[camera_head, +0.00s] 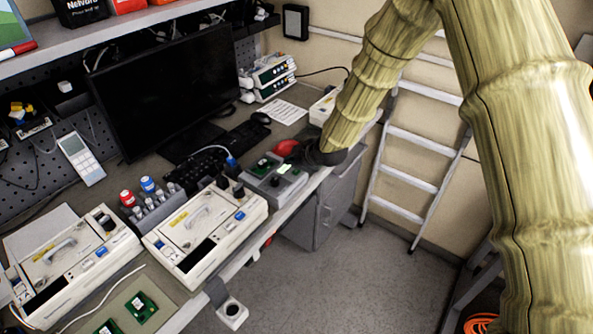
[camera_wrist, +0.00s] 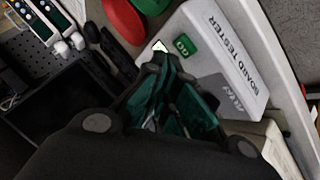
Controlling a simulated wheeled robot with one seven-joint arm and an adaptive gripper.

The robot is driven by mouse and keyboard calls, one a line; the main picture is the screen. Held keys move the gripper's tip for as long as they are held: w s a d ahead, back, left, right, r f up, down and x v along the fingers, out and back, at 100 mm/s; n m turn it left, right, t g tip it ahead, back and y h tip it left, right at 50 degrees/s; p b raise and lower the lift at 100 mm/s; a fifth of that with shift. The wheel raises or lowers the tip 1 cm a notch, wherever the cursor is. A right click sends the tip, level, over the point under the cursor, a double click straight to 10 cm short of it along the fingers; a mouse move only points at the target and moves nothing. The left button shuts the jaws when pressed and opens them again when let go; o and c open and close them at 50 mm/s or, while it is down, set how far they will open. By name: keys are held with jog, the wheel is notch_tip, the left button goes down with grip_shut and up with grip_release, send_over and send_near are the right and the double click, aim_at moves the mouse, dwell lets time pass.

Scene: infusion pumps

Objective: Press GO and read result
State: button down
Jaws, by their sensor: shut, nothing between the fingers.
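The board tester (camera_wrist: 225,75) is a pale box lettered BOARD TESTER in the wrist view. A small green button (camera_wrist: 184,45) sits on it; its marking looks like GO but is blurred. No result is readable.
A red round thing (camera_wrist: 124,18) is near the tester. Two white pumps (camera_head: 205,235) (camera_head: 72,260) stand on the bench at left. Several red- and blue-topped items, a keyboard (camera_head: 205,162) and a black monitor (camera_head: 165,90) are behind.

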aim_at(294, 172)
jog(key=shift+r+p, duration=1.3)
jog(key=shift+r, duration=1.25)
jog(key=shift+f, duration=0.1)
jog(key=s+d+f+m+g+h+b, duration=0.15)
jog(key=s+d+f+m, duration=0.4)
jog(key=s+f, duration=0.7)
jog(key=s+d+f+m+g+h+b, duration=0.1)
jog(key=s+d+f+m+g+b, duration=0.2)
jog(key=s+d+f, duration=0.65)
jog(key=s+d+f+m+g+h+b, duration=0.1)
jog(key=s+d+f+m, duration=0.1)
jog(key=s, duration=0.7)
jog(key=s+d+f+m+g+h+b, duration=0.1)
jog(key=s+d+f+m, duration=0.2)
jog(key=s+f, duration=0.3)
jog(key=s+d+f+m+g+h, duration=0.1)
jog(key=s+d+f+m, duration=0.2)
jog(key=s, duration=1.1)
jog(key=shift+d+f+b, duration=0.3)
jog(key=shift+f+b, duration=0.1)
jog(key=shift+f, duration=0.55)
